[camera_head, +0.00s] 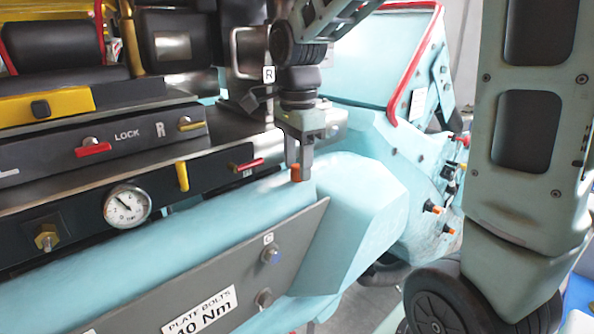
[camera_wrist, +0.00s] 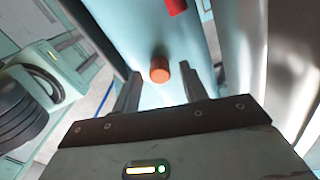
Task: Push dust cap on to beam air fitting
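A small orange dust cap (camera_head: 296,172) stands at the top edge of the turquoise beam (camera_head: 250,208), just below my gripper's fingertips. It also shows in the wrist view (camera_wrist: 160,70). My gripper (camera_head: 299,168) points down over it. In the wrist view my gripper (camera_wrist: 161,82) is open, with the cap in line with the space between the fingers and a visible gap on each side. No contact with the cap shows. The beam air fitting cannot be made out; any fitting under the cap is hidden.
A red lever (camera_head: 248,165) juts from the dark panel close left of my gripper. A pressure gauge (camera_head: 127,206) and a brass fitting (camera_head: 46,237) sit further left. More orange-tipped fittings (camera_head: 433,207) are on the turquoise body at right. Open space lies above the beam.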

